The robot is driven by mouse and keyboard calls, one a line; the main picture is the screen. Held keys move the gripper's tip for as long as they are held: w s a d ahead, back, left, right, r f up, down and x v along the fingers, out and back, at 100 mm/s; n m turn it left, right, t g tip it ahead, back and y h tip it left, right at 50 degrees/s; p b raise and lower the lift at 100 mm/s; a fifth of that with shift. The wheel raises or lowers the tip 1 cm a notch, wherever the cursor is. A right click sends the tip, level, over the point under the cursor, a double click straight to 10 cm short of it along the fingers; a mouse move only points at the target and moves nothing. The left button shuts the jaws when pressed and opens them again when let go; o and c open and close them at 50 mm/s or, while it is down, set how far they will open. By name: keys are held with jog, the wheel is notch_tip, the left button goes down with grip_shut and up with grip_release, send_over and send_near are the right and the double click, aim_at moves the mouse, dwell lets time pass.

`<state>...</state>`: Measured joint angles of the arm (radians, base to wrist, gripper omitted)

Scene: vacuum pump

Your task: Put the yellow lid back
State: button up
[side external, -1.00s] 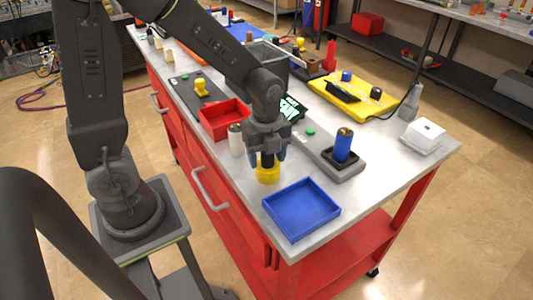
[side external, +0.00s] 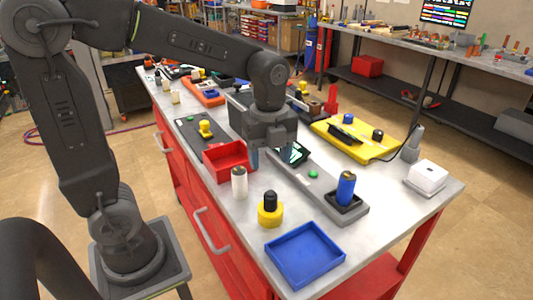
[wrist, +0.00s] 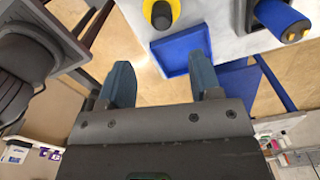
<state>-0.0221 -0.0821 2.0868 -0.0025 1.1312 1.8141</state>
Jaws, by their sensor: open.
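The yellow lid (side external: 269,216) with its black knob stands upright on the grey bench top, just left of the blue tray. It also shows at the top of the wrist view (wrist: 149,12), partly cut off by the frame edge. My gripper (side external: 271,157) is open and empty. It hangs above and behind the lid, clear of it, near the red tray. In the wrist view its two blue-grey fingers (wrist: 161,82) are apart with nothing between them.
An empty blue tray (side external: 306,254) lies at the front corner. A blue cylinder (side external: 346,187) stands in a black holder on a grey base. A white cylinder (side external: 239,183) and a red tray (side external: 228,157) are to the left. A white box (side external: 428,174) sits at right.

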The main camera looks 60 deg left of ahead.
jog(key=s+r+n+t, duration=0.3)
jog(key=s+n, duration=0.7)
jog(key=n, duration=1)
jog(key=t, duration=0.2)
jog(key=shift+s+d+n+t, duration=0.15)
jog(key=shift+d+n+t, duration=0.15)
jog(key=shift+d, duration=0.05)
